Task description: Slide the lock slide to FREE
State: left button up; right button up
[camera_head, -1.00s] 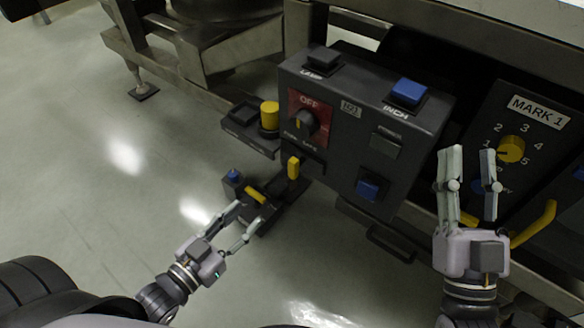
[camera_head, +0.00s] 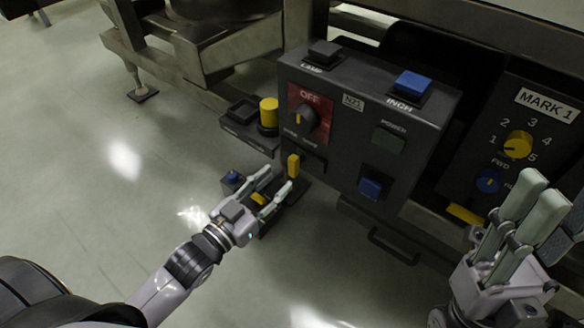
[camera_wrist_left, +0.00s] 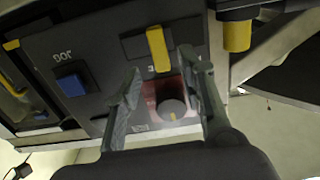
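A yellow upright tab (camera_head: 293,165), which looks like the lock slide, stands by a dark slot low on the front of the dark control box (camera_head: 348,140). Its LOCK and FREE lettering is not readable. My left gripper (camera_head: 279,179) is open and empty just below and left of the tab in the head view. In the left wrist view the tab (camera_wrist_left: 157,48) shows between the two open fingers (camera_wrist_left: 160,62); contact cannot be told.
The box carries a rotary knob (camera_head: 306,118) on a red plate and blue buttons (camera_head: 411,84). A yellow cylinder (camera_head: 268,112) stands left of it. A low bracket with a blue knob (camera_head: 232,178) lies beside my left gripper. Open floor (camera_head: 110,220) is at left.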

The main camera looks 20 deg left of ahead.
aim_at(291, 168)
pick_arm(q)
jog(key=shift+b+x, duration=0.75)
jog(key=shift+x, duration=2.65)
jog(key=shift+c, duration=0.3)
grip_shut()
